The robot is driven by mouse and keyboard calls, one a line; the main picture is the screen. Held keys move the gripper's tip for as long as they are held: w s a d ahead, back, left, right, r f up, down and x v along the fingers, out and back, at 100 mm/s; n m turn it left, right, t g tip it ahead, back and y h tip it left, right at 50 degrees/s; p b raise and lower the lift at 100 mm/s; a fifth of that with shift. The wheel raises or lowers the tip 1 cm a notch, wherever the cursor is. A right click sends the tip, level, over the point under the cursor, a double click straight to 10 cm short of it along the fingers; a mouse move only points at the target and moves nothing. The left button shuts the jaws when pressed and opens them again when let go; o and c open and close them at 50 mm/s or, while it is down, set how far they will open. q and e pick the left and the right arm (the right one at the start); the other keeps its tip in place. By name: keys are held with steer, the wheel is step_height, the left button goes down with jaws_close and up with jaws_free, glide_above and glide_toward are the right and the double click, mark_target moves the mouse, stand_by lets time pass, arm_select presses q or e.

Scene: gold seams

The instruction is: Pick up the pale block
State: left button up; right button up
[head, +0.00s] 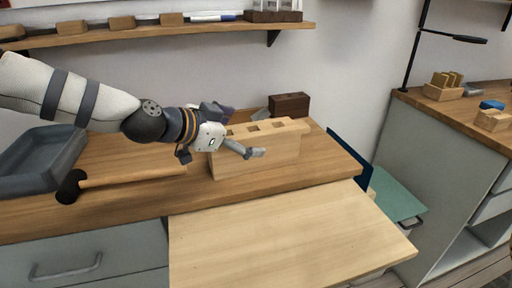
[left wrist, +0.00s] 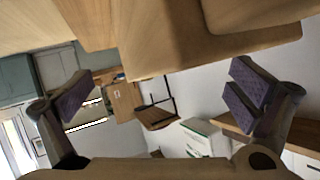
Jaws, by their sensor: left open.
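The pale block (head: 258,153) is a long light-wood piece with square openings in its top, standing upright on the wooden worktop (head: 330,168). My left gripper (head: 221,151) is at its left end in the head view, partly covering that end. The gripper is open, with one finger showing in front of the block's long face. In the left wrist view the fingers (left wrist: 163,82) are spread wide with nothing between them. Pale wood, probably the block (left wrist: 180,52), fills the top of that view. I cannot tell whether any finger touches it. My right gripper is not in view.
A dark brown block (head: 290,103) stands behind the pale block. A mallet (head: 130,178) and a grey tray (head: 40,160) lie to the left. A shelf (head: 150,34) with small blocks runs above. A lower pale board (head: 290,235) in front is clear.

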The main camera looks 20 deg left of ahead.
arm_select(q)
steer(key=w+f, duration=0.1)
steer(key=w+d+f, duration=0.1)
steer(key=shift+w+d+f+b, duration=0.25)
steer(key=shift+w+f+b, duration=0.05)
steer(key=shift+b, duration=0.05)
steer(key=shift+w+d+r, duration=0.1)
steer(key=shift+w+d, duration=0.05)
steer(key=shift+w, duration=0.15)
steer(key=shift+r, duration=0.15)
steer(key=c, duration=1.8)
